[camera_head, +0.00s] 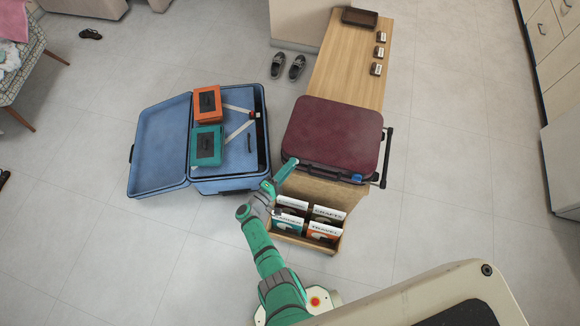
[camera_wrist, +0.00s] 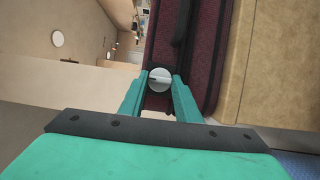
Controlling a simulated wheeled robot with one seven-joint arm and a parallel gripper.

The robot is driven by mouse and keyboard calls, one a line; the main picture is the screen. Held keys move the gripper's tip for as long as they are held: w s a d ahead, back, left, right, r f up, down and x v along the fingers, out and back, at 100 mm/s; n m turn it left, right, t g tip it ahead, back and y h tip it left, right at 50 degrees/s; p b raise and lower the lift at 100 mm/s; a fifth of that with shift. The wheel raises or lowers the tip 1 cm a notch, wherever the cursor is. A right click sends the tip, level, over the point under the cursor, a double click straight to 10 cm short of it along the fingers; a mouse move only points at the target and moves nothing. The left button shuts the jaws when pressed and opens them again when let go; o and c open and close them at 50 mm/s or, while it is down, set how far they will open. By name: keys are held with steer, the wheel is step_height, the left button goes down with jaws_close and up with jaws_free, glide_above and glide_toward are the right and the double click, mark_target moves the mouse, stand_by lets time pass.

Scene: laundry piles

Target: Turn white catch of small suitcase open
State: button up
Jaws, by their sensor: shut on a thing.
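The small suitcase (camera_head: 333,130) is dark red and lies closed on the wooden bench. Its front side also shows in the wrist view (camera_wrist: 206,50), with a dark handle. The white catch (camera_wrist: 159,79) is a round knob with a slot across it, on the suitcase's front side. My gripper (camera_wrist: 160,84) has its two teal fingers closed on either side of the catch. In the head view my gripper (camera_head: 290,163) is at the front left corner of the suitcase and covers the catch. A blue catch (camera_head: 357,178) sits at the front right corner.
A large open blue suitcase (camera_head: 160,146) lies on the floor at left, with an orange box (camera_head: 207,103) and a teal box (camera_head: 207,146) on it. A wooden rack (camera_head: 306,242) of labelled cards stands just in front of the bench (camera_head: 340,60). Shoes (camera_head: 287,66) lie behind.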

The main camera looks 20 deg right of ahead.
steer(key=shift+w, duration=0.1)
steer(key=o, duration=1)
steer(key=shift+s, duration=0.2)
steer(key=v, duration=1)
steer(key=shift+s+a, duration=0.2)
steer(key=shift+a, duration=0.2)
